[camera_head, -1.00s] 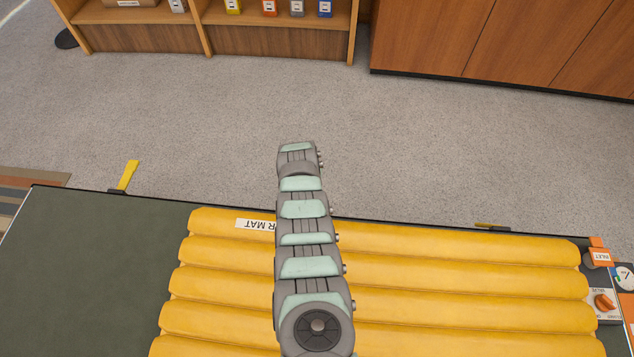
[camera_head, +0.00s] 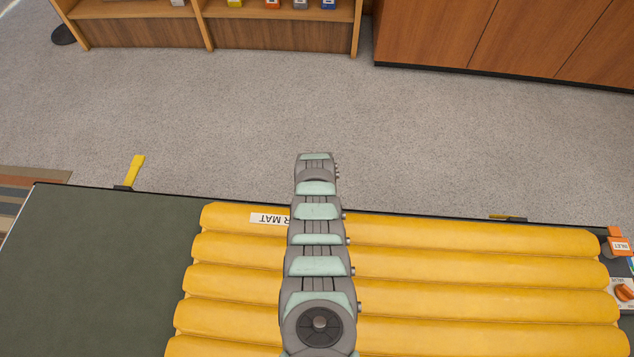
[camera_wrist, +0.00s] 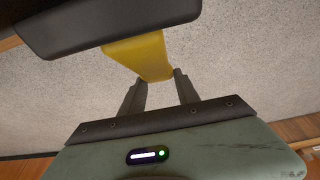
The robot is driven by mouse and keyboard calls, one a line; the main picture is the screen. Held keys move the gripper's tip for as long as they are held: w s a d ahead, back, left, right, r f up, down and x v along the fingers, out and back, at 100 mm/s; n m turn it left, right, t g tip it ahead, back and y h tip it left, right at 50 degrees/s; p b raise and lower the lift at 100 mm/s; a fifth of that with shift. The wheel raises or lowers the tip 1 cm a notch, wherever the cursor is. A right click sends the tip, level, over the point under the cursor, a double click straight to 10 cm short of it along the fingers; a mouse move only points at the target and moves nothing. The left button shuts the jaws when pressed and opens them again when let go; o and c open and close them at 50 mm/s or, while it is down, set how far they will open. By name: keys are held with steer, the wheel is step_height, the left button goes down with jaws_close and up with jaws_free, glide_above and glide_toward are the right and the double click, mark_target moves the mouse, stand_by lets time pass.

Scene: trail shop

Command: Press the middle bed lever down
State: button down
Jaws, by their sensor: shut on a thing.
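A yellow lever (camera_wrist: 145,52) comes out from under a dark block (camera_wrist: 100,22) in the wrist view. My gripper (camera_wrist: 161,77) is shut on the end of this lever, with a finger at each side. In the head view my arm covers my gripper and the middle of the bed's far edge, so the middle lever is hidden there. The left lever (camera_head: 136,172) stands up at the far edge of the bed. The right lever (camera_head: 508,217) lies low and nearly flat along that edge.
A yellow ribbed mat (camera_head: 450,265) lies on the dark green bed (camera_head: 90,260). An inlet and a valve with an orange knob (camera_head: 624,292) sit at its right. Beyond is open grey carpet (camera_head: 420,140), then a wooden shelf (camera_head: 280,38) and cabinets (camera_head: 500,40).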

steer(key=shift+s+f, duration=0.45)
steer(key=shift+f, duration=0.3)
stand_by(0.8)
steer(key=c, duration=1.2)
jaws_free()
steer(key=shift+o, duration=0.6)
steer(key=shift+s, duration=0.15)
steer(key=shift+o, duration=1)
steer(key=shift+r, duration=0.1)
steer(key=shift+r, duration=0.1)
